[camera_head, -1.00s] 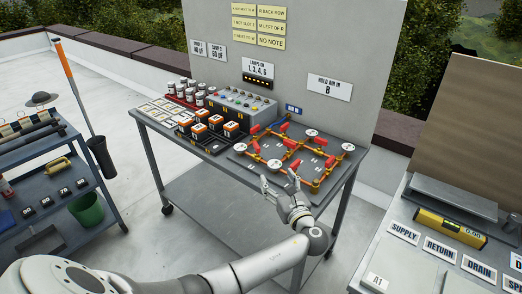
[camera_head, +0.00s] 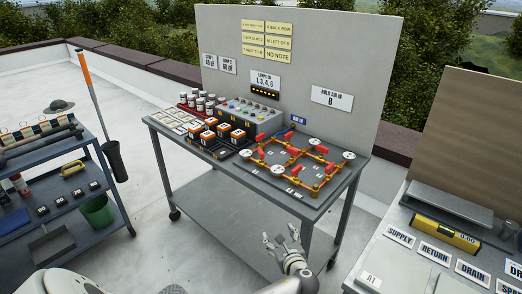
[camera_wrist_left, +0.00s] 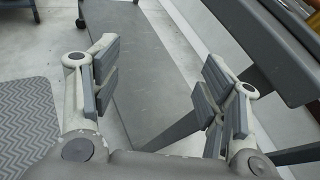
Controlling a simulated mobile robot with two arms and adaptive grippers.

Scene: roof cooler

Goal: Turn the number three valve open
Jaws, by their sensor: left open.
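The number on each valve is too small to read. My left gripper (camera_head: 284,243) is open and empty, in front of the table and below its top, apart from the board. In the left wrist view the two open fingers (camera_wrist_left: 160,90) have nothing between them, and the table's lower shelf (camera_wrist_left: 150,75) shows beyond. My right gripper is in neither view.
The table (camera_head: 215,185) also bears a grey switch box (camera_head: 248,118), orange-and-black blocks (camera_head: 223,131) and white cards. Behind stands a panel with signs such as "HOLD AIM IN B" (camera_head: 332,98). A cart (camera_head: 50,200) stands left, a labelled bench (camera_head: 440,262) right.

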